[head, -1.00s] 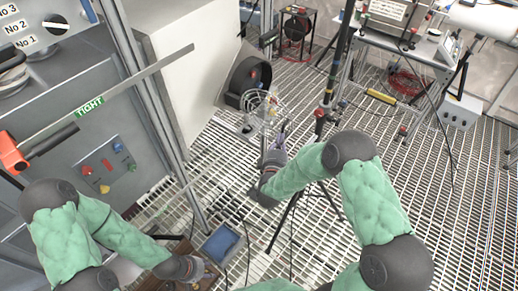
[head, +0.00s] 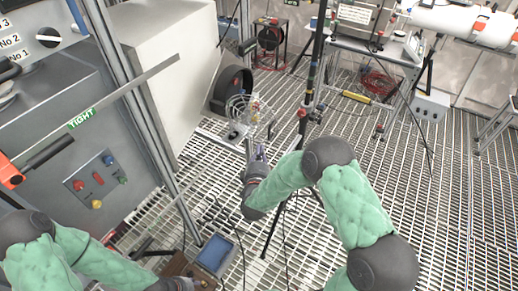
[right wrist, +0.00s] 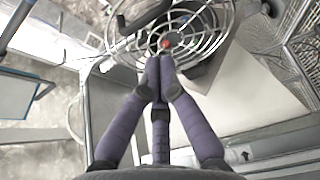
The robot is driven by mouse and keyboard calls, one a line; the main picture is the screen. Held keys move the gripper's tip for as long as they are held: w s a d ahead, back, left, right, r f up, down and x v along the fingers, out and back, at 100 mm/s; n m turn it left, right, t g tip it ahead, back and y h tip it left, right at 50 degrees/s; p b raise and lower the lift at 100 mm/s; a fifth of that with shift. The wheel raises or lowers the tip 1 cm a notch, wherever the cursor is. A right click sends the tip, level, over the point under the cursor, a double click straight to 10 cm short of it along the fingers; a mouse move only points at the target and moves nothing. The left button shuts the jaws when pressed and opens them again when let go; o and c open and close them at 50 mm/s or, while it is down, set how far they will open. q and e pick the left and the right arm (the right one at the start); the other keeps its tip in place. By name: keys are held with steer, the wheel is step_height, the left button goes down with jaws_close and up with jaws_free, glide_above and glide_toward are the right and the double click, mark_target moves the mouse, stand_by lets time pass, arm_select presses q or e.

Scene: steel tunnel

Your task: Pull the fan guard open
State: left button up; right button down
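The fan guard (head: 238,108) is a round cage of pale wire rings in front of the dark round fan housing (head: 218,92). My right gripper (head: 261,152) is just below and right of it in the head view. In the right wrist view the guard (right wrist: 205,38) fills the top middle, with a red spot behind it. The purple fingers of my right gripper (right wrist: 160,62) come together and overlap the guard's lower rings; I cannot tell whether a wire is between them. My left gripper (head: 186,284) is at the bottom edge, its fingers too unclear to read.
A grey cabinet with coloured knobs (head: 97,180) and a metal post (head: 150,125) stand on the left. A blue-screened box (head: 215,254) is on the grated floor near my left arm. A thin tripod (head: 272,228) stands below my right arm.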

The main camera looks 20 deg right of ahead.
steer(key=s, duration=0.2)
steer(key=s+a, duration=0.1)
steer(key=s, duration=0.2)
steer(key=s+a+p, duration=0.1)
steer(key=s, duration=0.1)
steer(key=shift+s+f, duration=0.1)
steer(key=shift+s, duration=0.3)
